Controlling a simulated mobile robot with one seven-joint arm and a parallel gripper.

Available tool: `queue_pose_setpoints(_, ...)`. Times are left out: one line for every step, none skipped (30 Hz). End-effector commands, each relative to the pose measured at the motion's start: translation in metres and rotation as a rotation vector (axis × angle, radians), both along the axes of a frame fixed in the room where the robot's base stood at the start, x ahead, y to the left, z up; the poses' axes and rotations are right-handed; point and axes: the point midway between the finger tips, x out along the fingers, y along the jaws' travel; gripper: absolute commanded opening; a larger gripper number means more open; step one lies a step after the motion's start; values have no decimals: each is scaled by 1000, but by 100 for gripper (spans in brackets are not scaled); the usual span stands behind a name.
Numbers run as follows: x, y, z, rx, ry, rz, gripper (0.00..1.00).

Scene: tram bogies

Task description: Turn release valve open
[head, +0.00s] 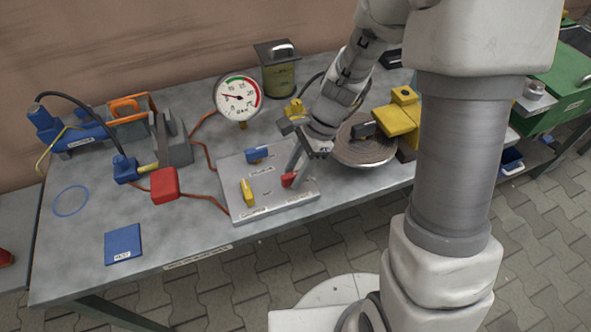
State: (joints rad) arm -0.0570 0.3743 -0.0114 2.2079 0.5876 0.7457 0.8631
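A grey valve panel (270,203) lies on the workbench with three coloured handles. The blue handle (259,154) is at the back, the yellow handle (247,192) at the left front, and the red handle (289,180) at the right. Small labels sit by the handles, too small to read, so I cannot tell which one is the release valve. My gripper (297,172) points down at the red handle, its fingers right at it and partly hiding it. Whether they are closed on it is unclear.
A round pressure gauge (238,97) stands behind the panel. A red block (165,185) with hoses and a blue card (123,244) are to the left. A round grey disc (364,150) and a yellow block (397,117) stand close on the right.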

Motion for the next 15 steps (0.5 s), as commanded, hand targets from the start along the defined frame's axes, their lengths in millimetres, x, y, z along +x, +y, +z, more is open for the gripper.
queue_pose_setpoints(0, 0, 0, 0, 0, 0, 31)
queue_pose_setpoints(0, 0, 0, 0, 0, 0, 26)
queue_pose_setpoints(0, 0, 0, 0, 0, 0, 18)
queue_pose_setpoints(0, 0, 0, 0, 0, 0, 13)
queue_pose_setpoints(0, 0, 0, 0, 0, 0, 8)
queue_pose_setpoints(0, 0, 0, 0, 0, 0, 0)
queue_pose_setpoints(0, 0, 0, 0, 0, 0, 0)
queue_pose_setpoints(0, 0, 0, 0, 0, 0, 0)
queue_pose_setpoints(0, 0, 0, 0, 0, 0, 0)
queue_pose_setpoints(0, 0, 0, 0, 0, 0, 0)
queue_pose_setpoints(0, 0, 0, 0, 0, 0, 0)
queue_pose_setpoints(0, 0, 0, 0, 0, 0, 0)
queue_pose_setpoints(0, 0, 0, 0, 0, 0, 0)
queue_pose_setpoints(0, 0, 0, 0, 0, 1, 0)
queue_pose_setpoints(0, 0, 1, 0, 0, 2, 0)
